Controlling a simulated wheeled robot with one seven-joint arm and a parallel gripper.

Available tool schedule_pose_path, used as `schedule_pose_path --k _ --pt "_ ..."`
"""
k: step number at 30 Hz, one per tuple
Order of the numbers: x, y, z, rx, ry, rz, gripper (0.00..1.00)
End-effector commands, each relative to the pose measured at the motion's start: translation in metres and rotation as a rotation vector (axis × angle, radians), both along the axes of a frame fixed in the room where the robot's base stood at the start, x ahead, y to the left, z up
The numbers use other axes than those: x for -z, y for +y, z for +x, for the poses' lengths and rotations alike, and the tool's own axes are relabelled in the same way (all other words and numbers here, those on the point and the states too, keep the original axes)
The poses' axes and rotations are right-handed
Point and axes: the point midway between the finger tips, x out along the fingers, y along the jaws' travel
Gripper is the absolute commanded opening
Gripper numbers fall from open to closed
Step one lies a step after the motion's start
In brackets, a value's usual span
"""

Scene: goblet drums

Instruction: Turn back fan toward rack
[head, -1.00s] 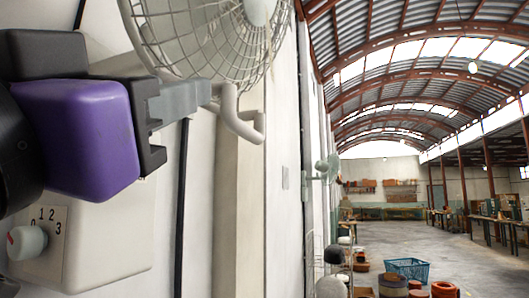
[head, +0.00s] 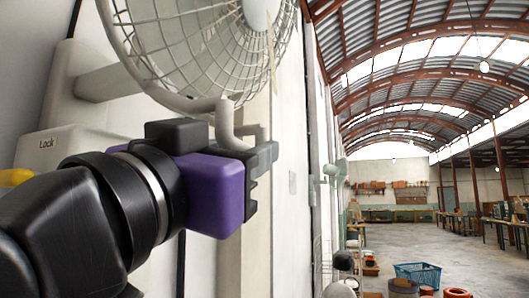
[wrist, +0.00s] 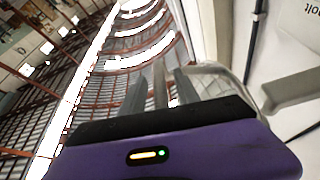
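A white wall fan (head: 190,45) with a round wire cage fills the upper left of the head view. A white hooked handle (head: 224,122) hangs below its cage. My gripper (head: 245,140), with a purple body, is right at this handle. In the wrist view, my gripper (wrist: 160,90) has its two grey fingers apart, with a pale bar (wrist: 160,85) between them and visible gaps on both sides. The fan cage also shows behind the fingers in the wrist view (wrist: 215,85). A second, smaller fan (head: 331,172) is on the wall farther off.
A pale wall mount (head: 110,82) carries the near fan. A thin wire rack (head: 322,262), a blue crate (head: 418,273) and pots stand farther down the hall. The floor beyond is open.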

Motion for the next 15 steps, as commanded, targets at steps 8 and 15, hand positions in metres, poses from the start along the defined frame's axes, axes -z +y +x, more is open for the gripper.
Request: schedule_pose_path --k 8,15 --pt "-0.0029 -0.0033 0.0073 -0.001 0.000 0.000 0.38" --pt "-0.0028 -0.0032 0.0071 -0.001 0.000 0.000 0.14"
